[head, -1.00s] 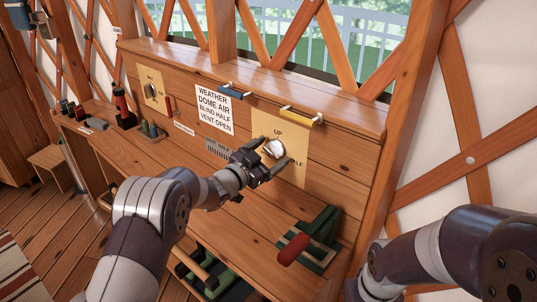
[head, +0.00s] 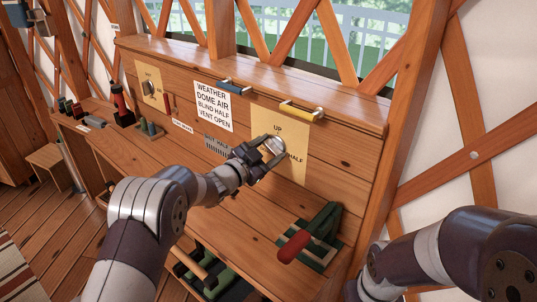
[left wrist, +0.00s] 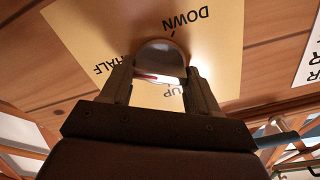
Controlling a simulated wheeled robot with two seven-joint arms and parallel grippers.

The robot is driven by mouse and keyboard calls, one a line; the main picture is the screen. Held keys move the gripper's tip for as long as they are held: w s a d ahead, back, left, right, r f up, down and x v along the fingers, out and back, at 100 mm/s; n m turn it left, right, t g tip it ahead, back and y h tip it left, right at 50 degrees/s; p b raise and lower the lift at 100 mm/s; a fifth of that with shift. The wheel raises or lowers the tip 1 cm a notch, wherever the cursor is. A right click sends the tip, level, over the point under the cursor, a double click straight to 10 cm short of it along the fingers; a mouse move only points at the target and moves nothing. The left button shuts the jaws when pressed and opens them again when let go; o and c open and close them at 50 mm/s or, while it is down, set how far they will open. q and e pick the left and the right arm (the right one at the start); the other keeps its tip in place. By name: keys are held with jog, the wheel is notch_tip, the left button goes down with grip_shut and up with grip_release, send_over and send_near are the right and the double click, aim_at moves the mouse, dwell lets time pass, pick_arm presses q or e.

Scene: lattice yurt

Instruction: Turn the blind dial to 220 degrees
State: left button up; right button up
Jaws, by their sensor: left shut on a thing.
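The blind dial (head: 272,145) is a round silver knob on a yellow plate (head: 296,172) on the wooden panel. My left gripper (head: 266,150) is shut on the dial, with a finger on either side. In the left wrist view the dial (left wrist: 160,60) sits between the fingers of the left gripper (left wrist: 160,78), with a red mark on it. DOWN, HALF and UP show around it on the plate (left wrist: 220,50). My right arm shows at the lower right of the head view; its gripper is out of frame.
A yellow handle (head: 301,110) and a blue handle (head: 233,87) sit above. A red-handled lever (head: 294,246) stands on the desk at right. Another dial plate (head: 150,88) is at left.

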pick_arm(q)
jog(key=shift+f+m+b, duration=0.2)
jog(key=shift+m+b, duration=4.4)
jog(key=shift+m, duration=0.4)
jog(key=shift+f+m+b, duration=0.15)
jog(key=shift+m+b, duration=4.45)
jog(key=shift+m, duration=0.4)
jog(key=shift+r, duration=0.1)
jog(key=o, duration=1.1)
jog(key=shift+c, duration=0.2)
jog(key=shift+s, duration=0.15)
jog(key=v, duration=1.2)
jog(key=shift+s+a, duration=0.15)
jog(key=shift+s, duration=0.05)
